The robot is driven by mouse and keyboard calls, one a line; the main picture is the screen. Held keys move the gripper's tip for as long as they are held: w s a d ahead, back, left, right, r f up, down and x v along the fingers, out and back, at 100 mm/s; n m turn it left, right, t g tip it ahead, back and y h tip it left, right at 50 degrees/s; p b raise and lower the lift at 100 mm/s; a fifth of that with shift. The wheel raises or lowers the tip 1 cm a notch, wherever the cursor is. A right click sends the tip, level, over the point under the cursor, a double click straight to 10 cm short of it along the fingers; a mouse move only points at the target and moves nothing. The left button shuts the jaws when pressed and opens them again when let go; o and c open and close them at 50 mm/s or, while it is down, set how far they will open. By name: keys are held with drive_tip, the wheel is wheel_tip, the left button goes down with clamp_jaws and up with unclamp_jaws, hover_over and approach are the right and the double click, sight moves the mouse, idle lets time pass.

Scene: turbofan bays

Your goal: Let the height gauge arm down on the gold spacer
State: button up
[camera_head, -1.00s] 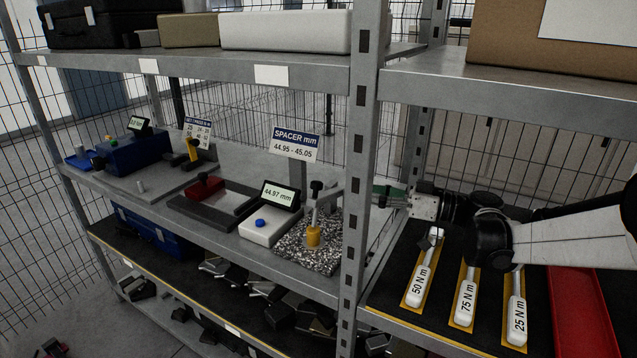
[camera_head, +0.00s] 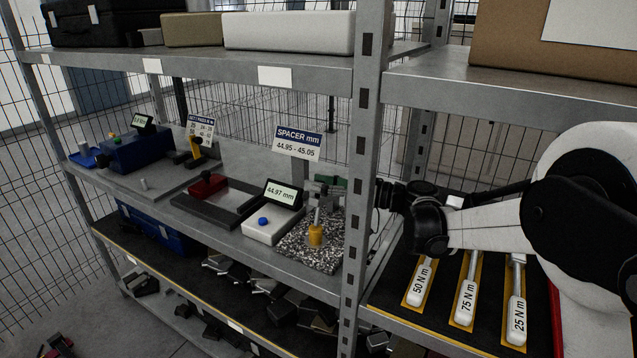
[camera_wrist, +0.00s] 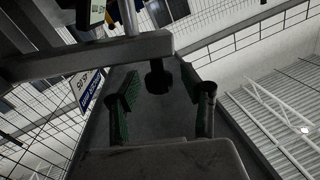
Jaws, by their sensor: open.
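The gold spacer (camera_head: 316,235) stands on a speckled granite plate (camera_head: 300,257) on the middle shelf. The height gauge's slim stem comes down to the spacer's top. I cannot tell whether they touch. The gauge display (camera_head: 281,193) reads 44.97 mm. My gripper (camera_head: 326,184) is at the upper part of the gauge, partly hidden by the shelf upright. In the wrist view, my gripper (camera_wrist: 160,82) is open, with a green-padded finger on each side of the gauge's black knob (camera_wrist: 157,77). The grey gauge arm (camera_wrist: 90,57) crosses at left. The spacer is not seen there.
The shelf upright (camera_head: 361,200) stands close in front of my arm. A white box with a blue button (camera_head: 270,225) is left of the granite plate. Torque wrenches (camera_head: 467,295) lie at right below my arm. A spacer sign (camera_head: 298,143) hangs behind.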

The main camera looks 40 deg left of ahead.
clamp_jaws()
idle(0.3)
drive_tip(key=shift+a, duration=0.1)
